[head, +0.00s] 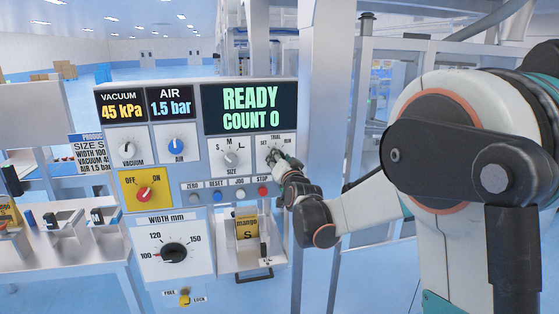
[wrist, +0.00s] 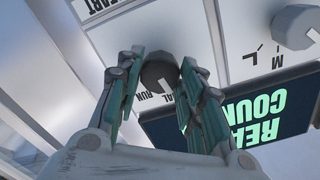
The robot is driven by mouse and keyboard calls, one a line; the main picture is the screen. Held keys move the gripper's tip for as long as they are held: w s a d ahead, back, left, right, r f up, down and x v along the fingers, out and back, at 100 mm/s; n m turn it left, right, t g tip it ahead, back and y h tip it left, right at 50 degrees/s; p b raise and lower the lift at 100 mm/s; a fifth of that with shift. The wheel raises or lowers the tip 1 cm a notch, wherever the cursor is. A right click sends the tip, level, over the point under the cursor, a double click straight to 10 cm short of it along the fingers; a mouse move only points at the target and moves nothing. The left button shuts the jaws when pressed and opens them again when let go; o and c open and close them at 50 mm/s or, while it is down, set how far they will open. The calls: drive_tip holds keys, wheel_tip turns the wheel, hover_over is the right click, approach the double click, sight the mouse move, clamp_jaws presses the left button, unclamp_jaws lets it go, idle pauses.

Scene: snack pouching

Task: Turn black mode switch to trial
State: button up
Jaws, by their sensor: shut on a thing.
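The black mode switch (wrist: 158,73) is a round dark knob with a white pointer mark, in the middle of the wrist view. The mark points down in that view, towards the partly visible "TRIAL" lettering, with "RUN" just left of it. I cannot tell whether it lines up exactly. My gripper (wrist: 158,80) has its teal-lined fingers on both sides of the knob and is shut on it. In the head view my gripper (head: 274,158) is at the SET/TRIAL/RUN plate (head: 276,140) and hides most of the switch.
The size knob (head: 231,158) is just left of the mode switch. The display (head: 250,107) above reads READY, COUNT 0. A button row with the red stop button (head: 263,191) runs below. An upright post (head: 318,120) stands close to the right, near my arm.

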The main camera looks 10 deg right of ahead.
drive_tip(key=shift+m, duration=0.9)
drive_tip(key=o, duration=1.1)
drive_tip(key=s, duration=1.2)
